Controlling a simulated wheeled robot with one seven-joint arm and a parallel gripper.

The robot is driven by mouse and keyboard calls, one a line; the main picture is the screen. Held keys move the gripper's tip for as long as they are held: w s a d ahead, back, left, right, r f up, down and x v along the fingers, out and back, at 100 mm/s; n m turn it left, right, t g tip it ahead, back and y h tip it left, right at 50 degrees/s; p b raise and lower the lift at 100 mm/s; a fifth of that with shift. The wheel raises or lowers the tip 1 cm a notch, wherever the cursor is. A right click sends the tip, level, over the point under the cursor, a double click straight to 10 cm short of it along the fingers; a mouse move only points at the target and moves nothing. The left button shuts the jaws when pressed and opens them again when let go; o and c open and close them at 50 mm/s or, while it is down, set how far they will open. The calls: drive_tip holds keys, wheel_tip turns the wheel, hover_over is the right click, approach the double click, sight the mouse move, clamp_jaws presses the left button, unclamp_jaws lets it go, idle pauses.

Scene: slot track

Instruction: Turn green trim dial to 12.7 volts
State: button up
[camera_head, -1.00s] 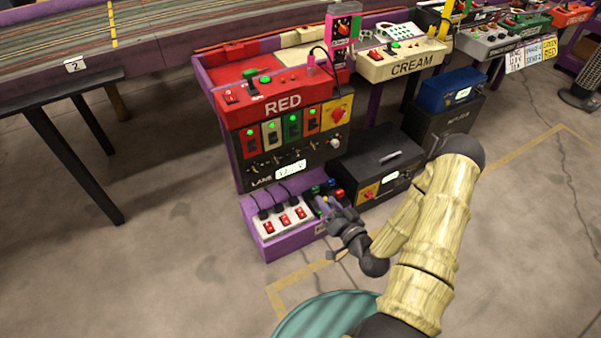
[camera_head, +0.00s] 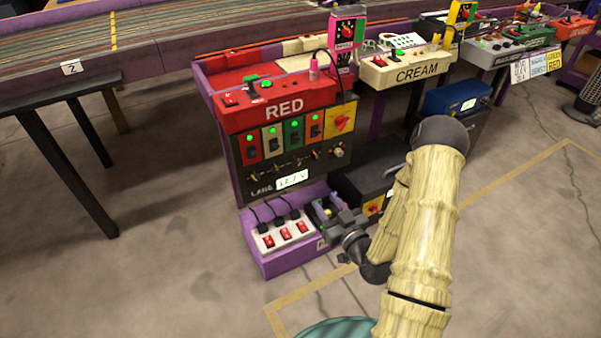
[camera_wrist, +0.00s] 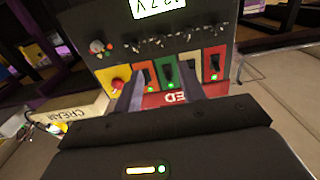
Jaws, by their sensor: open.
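The red station's dark panel (camera_head: 290,165) shows a row of small knobs under its coloured switches. The knob below the green switch (camera_head: 292,130) is the green trim dial (camera_head: 303,159); its pointer is too small to read. The wrist view shows the panel upside down, with the dial (camera_wrist: 162,42) beyond my fingertips and the green switch (camera_wrist: 169,75) between them. My gripper (camera_head: 335,212) is open and empty, below and in front of the panel, apart from the dial.
A purple base with a white power strip (camera_head: 282,232) and plugs sits low beneath the panel. A black box (camera_head: 365,175) stands to its right. The cream station (camera_head: 405,68) is behind right. Open floor (camera_head: 170,240) lies at the front left.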

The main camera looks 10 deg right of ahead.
drive_tip(key=w, duration=0.1)
drive_tip(key=b, duration=1.2)
approach(298, 166)
drive_tip(key=x, duration=0.8)
drive_tip(key=shift+w, duration=0.25)
clamp_jaws()
